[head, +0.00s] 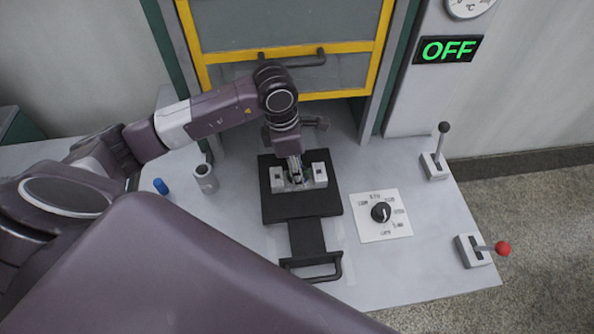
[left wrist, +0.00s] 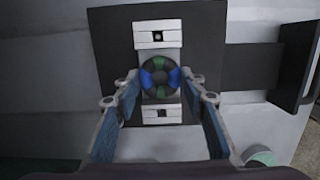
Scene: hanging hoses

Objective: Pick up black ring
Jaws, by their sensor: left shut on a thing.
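The black ring (left wrist: 159,77) has blue and green patches and sits between two pale grey blocks, one above it (left wrist: 158,36) and one below it (left wrist: 157,114) in the left wrist view. The blocks are on a black tray (head: 275,210) with a handle toward the front. My left gripper (head: 297,178) reaches down between the blocks. In the left wrist view its fingertips (left wrist: 159,82) are on both sides of the ring, shut on it. In the head view the gripper mostly hides the ring. My right gripper is not in view.
A blue cylinder (head: 161,186) and a grey hollow cylinder (head: 205,180) stand left of the tray. A dial panel (head: 385,228) and two levers (head: 435,165) (head: 474,252) are on the right. A yellow-framed door (head: 285,52) with a dark handle is behind my gripper.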

